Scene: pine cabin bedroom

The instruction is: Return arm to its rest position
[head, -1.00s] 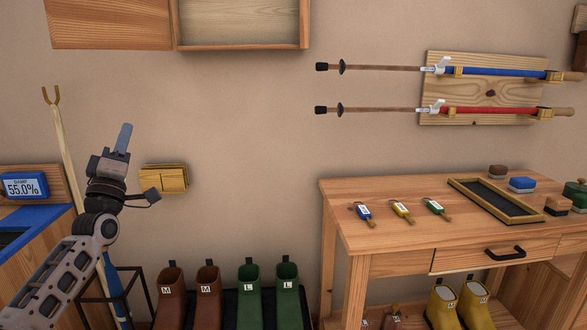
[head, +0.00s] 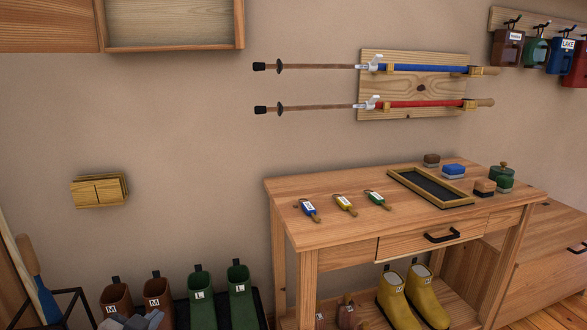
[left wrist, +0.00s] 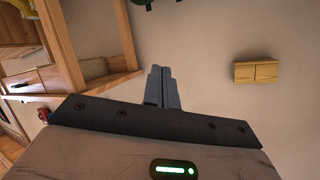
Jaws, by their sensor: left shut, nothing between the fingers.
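My left gripper (left wrist: 162,85) shows in the left wrist view with its two grey fingers together and nothing between them. In the head view only a grey part of my left arm shows at the bottom edge, in front of the brown boots, and I cannot make out its fingers there. My right gripper is in neither view.
A wooden workbench (head: 330,230) stands at the right with several keys, a framed tray (head: 452,203) and brushes on it. Brown boots (head: 117,296) and green boots (head: 239,290) stand below the wall. A small wooden wall box (head: 98,193) hangs at left, with bare wall beside it.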

